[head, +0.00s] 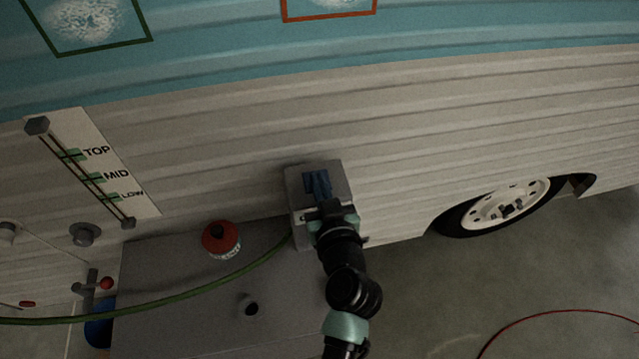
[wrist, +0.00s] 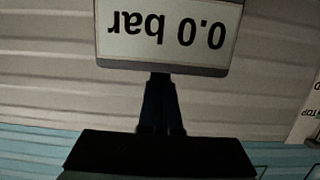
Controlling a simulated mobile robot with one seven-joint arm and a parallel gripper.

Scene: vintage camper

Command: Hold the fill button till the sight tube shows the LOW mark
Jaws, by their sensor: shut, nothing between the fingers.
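The sight tube (head: 82,177) runs slantwise on a white plate at the left of the head view, with green bands beside TOP, MID and LOW. I cannot make out a liquid level in it. My gripper (head: 325,211) is at a grey box (head: 299,184) against the camper wall. In the wrist view my gripper (wrist: 160,80) is shut and empty, its tips against or just in front of the lower edge of an upside-down "0.0 bar" display (wrist: 168,29). I cannot tell whether they touch. No fill button shows clearly; my gripper may hide it.
A red-topped round object (head: 220,238) sits on the grey surface (head: 170,275) left of the box. A green hose (head: 180,293) crosses this surface. A red-knobbed valve (head: 104,284) is at the far left. A wheel (head: 505,205) and open floor lie right.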

